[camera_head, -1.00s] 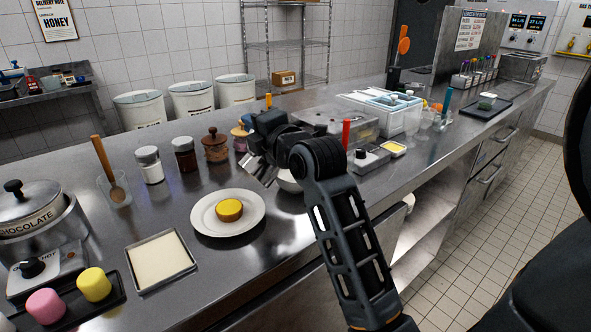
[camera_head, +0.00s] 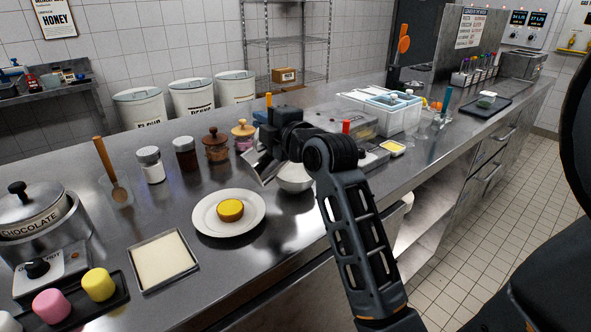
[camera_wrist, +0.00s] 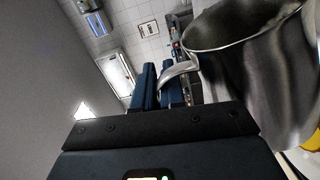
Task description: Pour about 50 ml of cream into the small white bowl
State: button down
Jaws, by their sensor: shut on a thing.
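My gripper (camera_head: 268,148) is shut on the handle of a metal jug (camera_wrist: 255,85), above the counter. The handle runs between the two blue fingers (camera_wrist: 158,88) in the wrist view. In the head view the jug (camera_head: 262,168) is partly hidden behind my gripper and looks tilted. The jug's open rim shows in the wrist view, but I cannot make out cream or its level. The small white bowl (camera_head: 297,180) stands on the counter just right of the jug, partly covered by my arm. I see no stream, and the bowl's contents are not clear.
A white plate (camera_head: 203,224) with a yellow round cake stands left of the bowl. A shallow square tray (camera_head: 148,285) lies nearer. Several jars (camera_head: 186,154) stand behind the plate. A clear container (camera_head: 350,120) and a scale lie to the right.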

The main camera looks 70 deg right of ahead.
jog(key=shift+s+d+r+m, duration=0.2)
jog(key=shift+s+d+m, duration=0.05)
jog(key=shift+d+m, duration=0.15)
jog(key=shift+s+d+r+m+p, duration=0.1)
jog(key=shift+s+d+m+p, duration=0.05)
jog(key=shift+d+m+p, duration=0.15)
jog(key=shift+s+d+r+m, duration=0.1)
jog(key=shift+s+d+m, duration=0.05)
jog(key=shift+m, duration=0.15)
dwell(1.0)
jog(key=shift+s+d+f+m, duration=0.2)
jog(key=shift+d+m, duration=0.15)
jog(key=shift+m, duration=0.05)
dwell(1.0)
jog(key=a+n, duration=0.1)
jog(key=w+a+n, duration=0.1)
jog(key=w+a+n+b, duration=0.1)
jog(key=shift+a+f, duration=0.1)
jog(key=shift+f, duration=0.15)
jog(key=shift+w+a+r+n, duration=0.15)
jog(key=shift+a+r+n, duration=0.1)
jog(key=shift+n, duration=0.35)
jog(key=shift+d, duration=0.15)
